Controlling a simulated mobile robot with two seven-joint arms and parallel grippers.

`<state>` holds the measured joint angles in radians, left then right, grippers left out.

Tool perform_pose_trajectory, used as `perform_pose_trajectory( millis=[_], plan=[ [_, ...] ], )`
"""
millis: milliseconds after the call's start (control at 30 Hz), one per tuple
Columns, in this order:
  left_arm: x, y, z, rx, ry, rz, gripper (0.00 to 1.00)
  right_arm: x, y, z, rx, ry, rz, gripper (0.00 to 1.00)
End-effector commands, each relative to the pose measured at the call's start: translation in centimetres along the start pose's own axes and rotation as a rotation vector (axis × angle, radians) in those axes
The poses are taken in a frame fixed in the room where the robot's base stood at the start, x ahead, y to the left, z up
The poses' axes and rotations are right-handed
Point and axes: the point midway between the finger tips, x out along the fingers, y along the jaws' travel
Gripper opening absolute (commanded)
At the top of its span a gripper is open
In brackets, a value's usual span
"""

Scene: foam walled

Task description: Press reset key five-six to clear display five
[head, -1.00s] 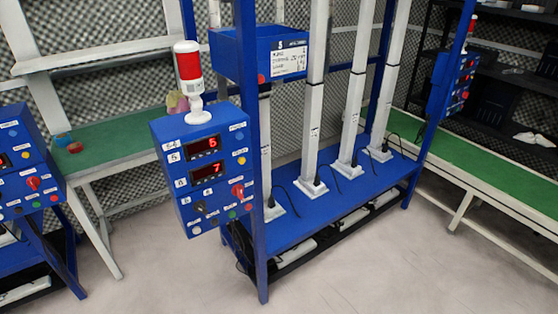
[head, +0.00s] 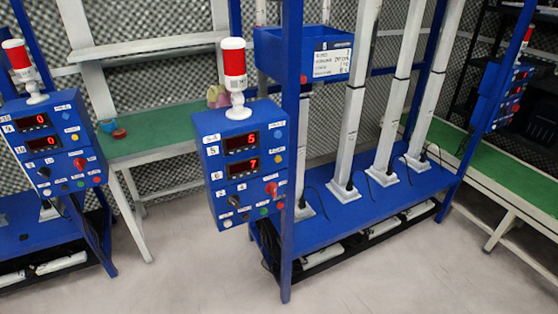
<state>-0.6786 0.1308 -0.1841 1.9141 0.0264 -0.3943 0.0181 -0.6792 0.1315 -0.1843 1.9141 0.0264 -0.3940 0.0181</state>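A blue control box (head: 222,212) is mounted on the blue rack's left post, near the picture's middle. Small white labels beside its two displays look like 5 for the upper and 6 for the lower. The upper display (head: 241,142) shows a red 6 and the lower display (head: 243,165) a red 7. The box has a yellow button (head: 276,151), a red switch (head: 271,188), a black knob (head: 234,201) and several small buttons along the bottom. The key labels are too small to read, so I cannot tell which is reset. Neither gripper is in view.
A second blue control box (head: 60,166) at the left shows 0 on both displays. A red and white lamp (head: 234,70) tops the middle box. A green-topped table (head: 160,130) stands behind. The pale floor (head: 185,270) in front is clear.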

Motion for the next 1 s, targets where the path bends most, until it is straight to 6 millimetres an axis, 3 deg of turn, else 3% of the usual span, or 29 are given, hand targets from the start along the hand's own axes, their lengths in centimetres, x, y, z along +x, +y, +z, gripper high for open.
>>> perform_pose_trajectory(
  millis=[33, 267, 1000],
  plan=[
    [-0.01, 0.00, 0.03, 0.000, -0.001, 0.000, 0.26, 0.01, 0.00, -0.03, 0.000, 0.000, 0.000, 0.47],
    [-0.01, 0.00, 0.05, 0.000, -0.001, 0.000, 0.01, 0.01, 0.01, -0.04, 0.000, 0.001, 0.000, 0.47],
    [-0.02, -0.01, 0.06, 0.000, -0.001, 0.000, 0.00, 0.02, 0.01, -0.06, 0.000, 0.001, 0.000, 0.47]
  ],
)
